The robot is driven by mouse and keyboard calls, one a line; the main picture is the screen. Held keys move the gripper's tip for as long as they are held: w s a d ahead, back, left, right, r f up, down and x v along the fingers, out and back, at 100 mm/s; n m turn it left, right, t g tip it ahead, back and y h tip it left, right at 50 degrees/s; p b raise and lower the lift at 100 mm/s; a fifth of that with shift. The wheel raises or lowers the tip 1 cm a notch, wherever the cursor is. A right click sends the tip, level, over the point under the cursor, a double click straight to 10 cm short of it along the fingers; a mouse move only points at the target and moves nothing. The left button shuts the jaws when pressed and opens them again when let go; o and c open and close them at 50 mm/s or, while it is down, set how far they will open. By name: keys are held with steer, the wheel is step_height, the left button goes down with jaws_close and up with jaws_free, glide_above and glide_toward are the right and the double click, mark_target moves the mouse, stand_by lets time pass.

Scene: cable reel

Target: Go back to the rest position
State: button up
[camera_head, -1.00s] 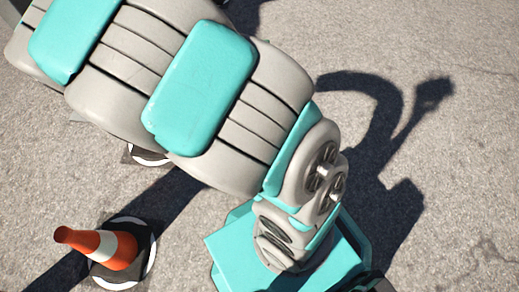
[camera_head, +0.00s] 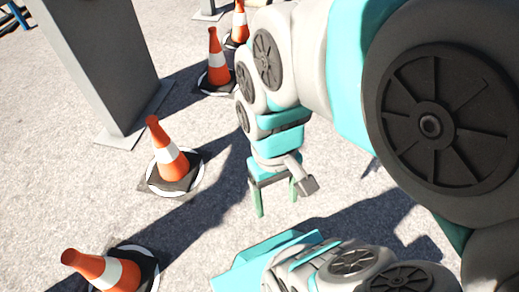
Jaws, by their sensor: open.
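My gripper (camera_head: 277,205) hangs at the end of my arm near the middle of the head view, pointing down. Its two green fingers are apart and nothing shows between them. It is above the grey asphalt, to the right of the middle traffic cone (camera_head: 170,158) and apart from it. My arm's large grey and teal links fill the right side of the view and hide the ground behind them. No cable reel shows in this view.
A grey post (camera_head: 105,65) on a base plate stands at the upper left. Orange and white cones stand at the front left (camera_head: 105,270) and beyond my gripper (camera_head: 217,65), (camera_head: 239,25). Open asphalt (camera_head: 50,180) lies at the left.

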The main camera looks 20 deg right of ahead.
step_height(320, 180, up, 9)
steer(key=p, duration=0.9)
steer(key=shift+r, duration=0.15)
